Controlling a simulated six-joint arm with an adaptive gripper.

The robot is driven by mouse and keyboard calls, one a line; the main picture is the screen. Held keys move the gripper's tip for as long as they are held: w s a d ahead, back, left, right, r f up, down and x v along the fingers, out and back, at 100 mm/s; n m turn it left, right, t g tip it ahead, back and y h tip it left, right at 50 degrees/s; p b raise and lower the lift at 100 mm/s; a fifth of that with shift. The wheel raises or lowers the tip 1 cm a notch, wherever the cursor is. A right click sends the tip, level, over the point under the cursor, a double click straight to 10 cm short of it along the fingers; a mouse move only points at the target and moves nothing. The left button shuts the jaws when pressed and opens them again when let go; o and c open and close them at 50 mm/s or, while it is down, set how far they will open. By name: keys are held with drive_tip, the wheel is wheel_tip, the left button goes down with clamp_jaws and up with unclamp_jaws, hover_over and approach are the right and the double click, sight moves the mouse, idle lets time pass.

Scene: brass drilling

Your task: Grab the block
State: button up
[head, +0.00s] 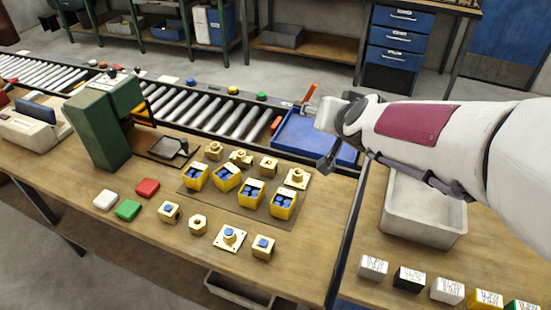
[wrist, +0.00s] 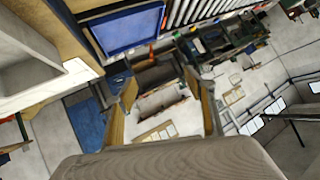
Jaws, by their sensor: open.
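Several blocks could be the task's block, and the frames do not single one out. Yellow blocks with blue tops (head: 253,193) stand on a dark mat, with brass pieces (head: 229,238) around them on the wooden table. A red block (head: 147,188), a white block (head: 105,200) and a green block (head: 127,210) lie to the left. A row with a black block (head: 408,279) and a white block (head: 447,290) stands at the front right. My gripper (wrist: 167,100) is open and empty, its fingers apart in the wrist view. It is raised near the blue tray, away from every block.
A blue tray (head: 300,138) lies behind the table beside a roller conveyor (head: 205,112). A grey bin (head: 420,215) stands under my arm at the right. A green drill machine (head: 100,125) stands at the left. The table's front middle has bare wood.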

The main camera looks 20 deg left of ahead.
drive_tip(key=w+a+f, duration=0.4)
drive_tip(key=a, duration=0.2)
drive_tip(key=m+t+h, duration=0.2)
drive_tip(key=t+h, duration=0.1)
hover_over(254, 180)
drive_tip(key=w+d, duration=0.2)
drive_tip(key=w, duration=0.2)
wheel_tip(254, 180, down, 14)
drive_tip(key=s+f, duration=0.1)
drive_tip(key=f, duration=0.1)
drive_tip(key=s+a+f+h, duration=0.1)
drive_tip(key=f, duration=0.2)
drive_tip(key=s+f+h, duration=0.1)
drive_tip(key=f, duration=0.1)
drive_tip(key=shift+s+a+f, duration=0.2)
drive_tip(key=shift+a+f, duration=0.05)
drive_tip(key=shift+a, duration=0.15)
drive_tip(key=shift+s+f, duration=0.4)
drive_tip(key=shift+f, duration=0.2)
drive_tip(key=shift+w, duration=0.15)
drive_tip(key=shift+x, duration=1.2)
drive_tip(key=shift+w, duration=0.1)
